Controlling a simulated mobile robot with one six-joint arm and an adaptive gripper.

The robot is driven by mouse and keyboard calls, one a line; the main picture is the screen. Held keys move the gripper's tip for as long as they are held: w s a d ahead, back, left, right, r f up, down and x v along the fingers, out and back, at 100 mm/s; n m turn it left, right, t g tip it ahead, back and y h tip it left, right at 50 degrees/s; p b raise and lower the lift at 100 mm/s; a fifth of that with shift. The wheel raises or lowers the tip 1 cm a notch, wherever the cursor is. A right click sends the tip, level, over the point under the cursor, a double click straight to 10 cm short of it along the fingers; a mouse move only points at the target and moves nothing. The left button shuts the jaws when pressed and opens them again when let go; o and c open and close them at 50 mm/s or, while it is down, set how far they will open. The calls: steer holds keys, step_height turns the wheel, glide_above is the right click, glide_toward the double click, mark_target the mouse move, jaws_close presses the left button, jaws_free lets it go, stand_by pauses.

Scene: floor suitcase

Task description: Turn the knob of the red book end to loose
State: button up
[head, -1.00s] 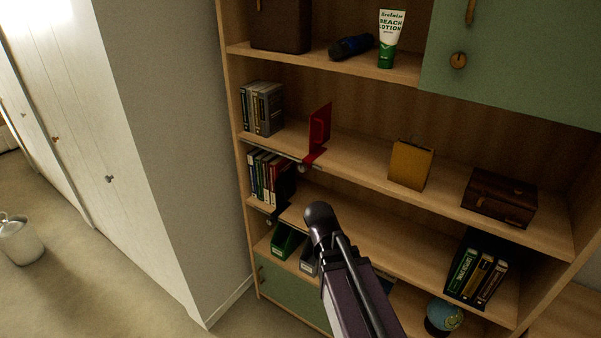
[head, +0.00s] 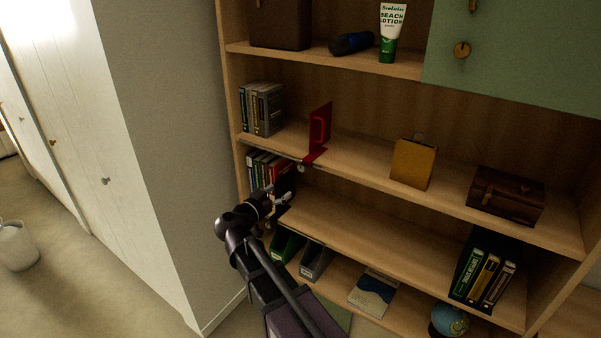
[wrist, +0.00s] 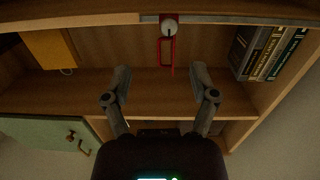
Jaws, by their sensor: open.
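The red book end (head: 319,132) stands upright on the middle shelf, right of a group of books. It also shows in the wrist view (wrist: 174,49). Its small round pale knob (head: 301,168) sits at the shelf's front edge, below the red foot. In the wrist view the knob (wrist: 169,28) is at the top centre with a dark mark on its face. My gripper (head: 286,194) is just below and left of the knob in the head view. In the wrist view its two fingers (wrist: 161,76) are spread and empty, apart from the knob.
Coloured books (head: 264,168) on the shelf below are partly hidden behind my gripper. The lower shelf's middle is clear.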

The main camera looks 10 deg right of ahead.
mark_target(301, 169)
steer(key=shift+w+a+r+t, duration=0.15)
steer(key=shift+a+r+t, duration=0.25)
steer(key=shift+a, duration=0.25)
steer(key=x, duration=1.4)
jaws_close()
